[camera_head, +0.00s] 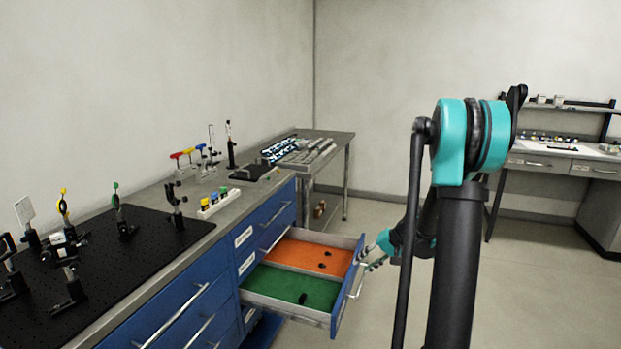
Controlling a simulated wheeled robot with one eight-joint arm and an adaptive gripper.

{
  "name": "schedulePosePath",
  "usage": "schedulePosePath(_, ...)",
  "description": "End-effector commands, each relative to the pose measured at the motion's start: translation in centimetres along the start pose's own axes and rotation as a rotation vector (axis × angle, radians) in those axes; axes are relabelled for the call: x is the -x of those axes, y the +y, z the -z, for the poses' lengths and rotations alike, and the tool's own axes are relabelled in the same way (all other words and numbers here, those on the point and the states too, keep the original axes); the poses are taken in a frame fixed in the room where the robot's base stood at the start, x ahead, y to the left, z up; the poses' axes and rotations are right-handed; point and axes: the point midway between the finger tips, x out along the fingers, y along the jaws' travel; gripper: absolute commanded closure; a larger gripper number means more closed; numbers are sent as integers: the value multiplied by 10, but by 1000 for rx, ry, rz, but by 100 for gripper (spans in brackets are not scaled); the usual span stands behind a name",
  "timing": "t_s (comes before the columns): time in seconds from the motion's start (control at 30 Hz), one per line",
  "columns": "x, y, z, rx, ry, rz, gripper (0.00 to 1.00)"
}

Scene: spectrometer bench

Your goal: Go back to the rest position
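My gripper (371,256) is at the end of my teal and black arm (471,140), low beside the front of an open drawer (338,311). It is close to the drawer's bar handle (357,283). The view is too small to tell whether the fingers touch the handle or are open or shut. The drawer has an orange section (305,254) and a green section (280,285), with small black parts lying in both.
A blue cabinet bench (180,285) with a black breadboard (130,262) and optics mounts runs along the left. A grey side table (335,136) stands behind. Another desk (535,150) is at the far right. The floor (520,280) right of my arm is clear.

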Motion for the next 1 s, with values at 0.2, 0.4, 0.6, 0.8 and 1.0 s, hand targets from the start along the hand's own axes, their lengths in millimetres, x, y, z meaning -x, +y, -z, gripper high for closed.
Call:
schedulePosePath(0.2, 23, -11, -64, 66, 24, -138, 70)
schedulePosePath(0.4, 42, -7, -121, 136, 54, -262, 70)
schedulePosePath(0.6, 58, 8, -177, 217, 89, -381, 70)
schedulePosePath(0.8, 70, 30, -226, 303, 129, -488, 70)
schedulePosePath(1.0, 76, 48, -254, 361, 157, -554, 70)
